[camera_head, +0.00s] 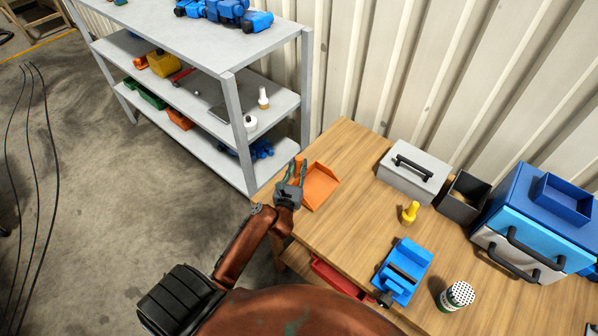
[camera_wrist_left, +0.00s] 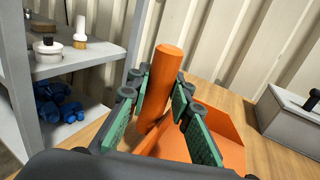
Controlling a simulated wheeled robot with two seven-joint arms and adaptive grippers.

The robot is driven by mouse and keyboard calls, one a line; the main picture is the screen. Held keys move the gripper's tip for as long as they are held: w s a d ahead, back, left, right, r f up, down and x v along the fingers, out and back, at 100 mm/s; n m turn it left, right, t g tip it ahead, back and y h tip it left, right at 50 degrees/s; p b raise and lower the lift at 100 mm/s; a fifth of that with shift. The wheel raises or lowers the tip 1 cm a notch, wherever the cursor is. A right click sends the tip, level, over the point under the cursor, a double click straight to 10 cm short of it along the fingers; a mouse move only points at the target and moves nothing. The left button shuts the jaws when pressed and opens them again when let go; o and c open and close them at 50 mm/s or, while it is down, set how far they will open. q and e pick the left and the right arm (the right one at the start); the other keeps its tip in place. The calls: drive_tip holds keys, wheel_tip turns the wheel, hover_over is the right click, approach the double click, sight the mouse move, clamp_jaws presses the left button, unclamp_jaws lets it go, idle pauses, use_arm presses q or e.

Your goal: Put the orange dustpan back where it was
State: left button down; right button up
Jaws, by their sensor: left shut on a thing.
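The orange dustpan (camera_head: 320,186) is at the left end of the wooden workbench (camera_head: 350,150), close to the shelf. My left gripper (camera_head: 293,172) is shut on the dustpan's handle. In the left wrist view the round orange handle (camera_wrist_left: 168,72) stands up between the green-padded fingers (camera_wrist_left: 162,100), and the pan (camera_wrist_left: 222,130) spreads out behind them to the right. I cannot tell whether the pan touches the bench top. My right gripper is not in view.
A grey metal shelf (camera_head: 240,126) with several items stands left of the bench. On the bench are a grey toolbox (camera_head: 413,172), a yellow object (camera_head: 410,213), a blue vise-like tool (camera_head: 403,270), a dark bin (camera_head: 462,198) and a blue box (camera_head: 530,225). Bare wood lies right of the dustpan.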

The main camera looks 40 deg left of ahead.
sight(297, 174)
use_arm(q)
drive_tip(key=shift+w+a+f, duration=0.2)
drive_tip(key=shift+w+f, duration=0.2)
drive_tip(key=shift+f, duration=0.15)
wheel_tip(297, 174, down, 3)
drive_tip(key=shift+b, duration=0.45)
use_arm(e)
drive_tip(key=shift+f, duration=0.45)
use_arm(q)
drive_tip(key=shift+f, duration=0.1)
drive_tip(key=c, duration=2.2)
unclamp_jaws()
drive_tip(key=shift+f, duration=0.1)
drive_tip(key=o, duration=0.5)
drive_tip(key=shift+c, duration=0.2)
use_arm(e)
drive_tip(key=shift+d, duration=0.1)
